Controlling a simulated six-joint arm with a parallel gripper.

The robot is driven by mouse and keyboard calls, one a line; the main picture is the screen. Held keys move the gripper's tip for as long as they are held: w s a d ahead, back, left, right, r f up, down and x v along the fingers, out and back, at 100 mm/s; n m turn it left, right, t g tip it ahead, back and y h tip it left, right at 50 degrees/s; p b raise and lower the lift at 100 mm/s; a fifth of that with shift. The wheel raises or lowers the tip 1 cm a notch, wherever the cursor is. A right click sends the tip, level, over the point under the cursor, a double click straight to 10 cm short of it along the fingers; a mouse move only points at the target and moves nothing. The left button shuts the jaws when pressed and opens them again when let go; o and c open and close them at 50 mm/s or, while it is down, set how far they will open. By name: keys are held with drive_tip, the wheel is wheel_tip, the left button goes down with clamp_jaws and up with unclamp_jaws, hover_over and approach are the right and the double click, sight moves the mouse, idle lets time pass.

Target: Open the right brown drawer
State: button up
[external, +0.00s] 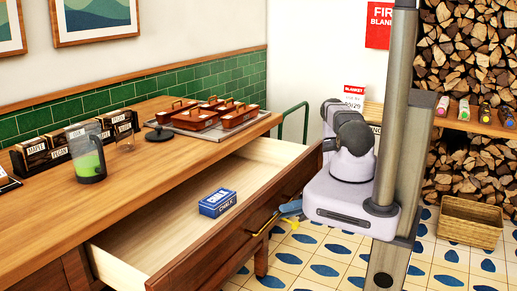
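The right brown drawer (235,228) stands pulled well out of the wooden counter in the external view. Its pale inside shows, and a blue chalk box (218,202) lies in it. A brass handle (264,224) is on its front. My gripper (289,209) is at the drawer front, close to the right end of the handle. My arm partly hides it, and its fingers are too small to tell whether they are open, shut or touching the handle.
The counter top (150,180) holds a tray (222,127) of brown lidded boxes, a jug (86,152) with green liquid, a glass and several dark labelled boxes. A wicker basket (470,222) stands on the tiled floor at right. Free floor shows in front of the drawer.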

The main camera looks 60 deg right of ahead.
sight(277, 213)
drive_tip(key=shift+b+v, duration=0.45)
drive_tip(key=shift+v, duration=2.25)
drive_tip(key=shift+o, duration=0.3)
drive_tip(key=shift+r, duration=0.15)
drive_tip(key=shift+o, duration=1.1)
drive_tip(key=m+h+p, duration=0.1)
drive_tip(key=m+p, duration=0.1)
drive_tip(key=m, duration=0.1)
drive_tip(key=a+r+m+h+p, duration=0.1)
drive_tip(key=m+p, duration=0.2)
drive_tip(key=a+r+m+h+p, duration=0.1)
drive_tip(key=m+p, duration=0.1)
drive_tip(key=m, duration=0.1)
drive_tip(key=shift+p+x, duration=1.15)
drive_tip(key=shift+x, duration=2.35)
